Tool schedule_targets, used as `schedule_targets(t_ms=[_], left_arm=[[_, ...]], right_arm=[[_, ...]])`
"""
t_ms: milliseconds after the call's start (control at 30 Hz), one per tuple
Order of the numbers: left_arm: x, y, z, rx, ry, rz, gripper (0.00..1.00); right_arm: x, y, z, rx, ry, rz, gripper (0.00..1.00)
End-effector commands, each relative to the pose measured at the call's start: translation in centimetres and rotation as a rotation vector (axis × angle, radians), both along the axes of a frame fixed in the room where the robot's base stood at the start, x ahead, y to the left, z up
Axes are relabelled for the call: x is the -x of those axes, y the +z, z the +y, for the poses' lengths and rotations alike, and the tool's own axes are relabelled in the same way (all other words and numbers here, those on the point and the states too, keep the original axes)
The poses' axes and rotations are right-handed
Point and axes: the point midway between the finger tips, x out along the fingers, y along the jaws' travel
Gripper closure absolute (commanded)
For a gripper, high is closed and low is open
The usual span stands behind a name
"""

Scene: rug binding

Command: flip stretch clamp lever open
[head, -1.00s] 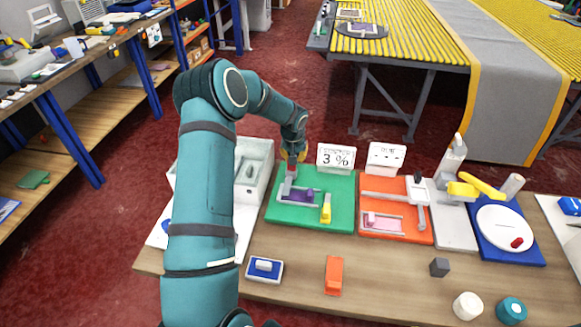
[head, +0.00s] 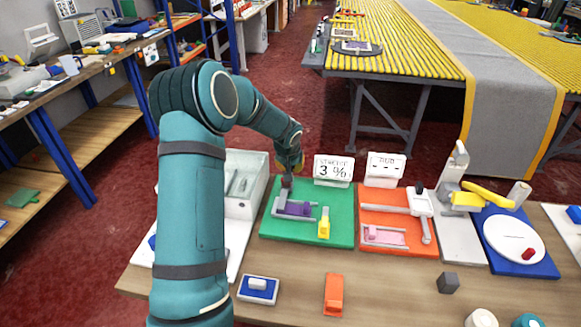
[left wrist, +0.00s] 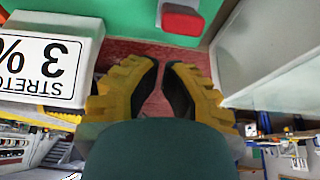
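The stretch clamp (head: 297,208) is a grey frame with a purple strip, on the green board (head: 335,235). A yellow-handled part (head: 324,226) sits at its right. A short grey upright lever part (head: 281,203) stands at the clamp's left end; its top is hard to make out in the head view. In the left wrist view a red-ended grey piece (left wrist: 182,20) shows over the green board, beyond my fingertips. My left gripper (head: 289,170) is above the board's far left corner. Its yellow ribbed fingers (left wrist: 162,75) are apart, with only red floor between them. My right gripper is out of view.
The "STRETCH 3 %" sign (head: 333,169) stands close beside my left gripper, and a white bin (head: 245,205) lies on its other side. An orange board (head: 398,245) with another fixture is to the right. The bench front (head: 210,290) has some bare wood.

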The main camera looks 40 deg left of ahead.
Motion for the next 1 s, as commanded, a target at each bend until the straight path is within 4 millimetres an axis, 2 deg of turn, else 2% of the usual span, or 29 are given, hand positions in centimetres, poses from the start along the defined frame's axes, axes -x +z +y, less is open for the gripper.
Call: schedule_targets(t_ms=[433, 533, 667, 1000], left_arm=[[0.0, 0.5, 0.0, 0.0, 0.001, 0.0, 1.0], [0.2, 1.1, -0.1, 0.0, 0.002, -0.001, 1.0], [0.9, 2.9, -0.5, -0.001, 0.0, -0.004, 1.0], [3.3, 9.0, -1.8, 0.0, 0.0, -0.003, 1.0]], right_arm=[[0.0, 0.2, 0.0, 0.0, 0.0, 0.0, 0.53], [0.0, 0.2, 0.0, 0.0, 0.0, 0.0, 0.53], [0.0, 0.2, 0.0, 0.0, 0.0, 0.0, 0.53], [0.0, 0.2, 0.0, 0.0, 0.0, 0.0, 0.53]])
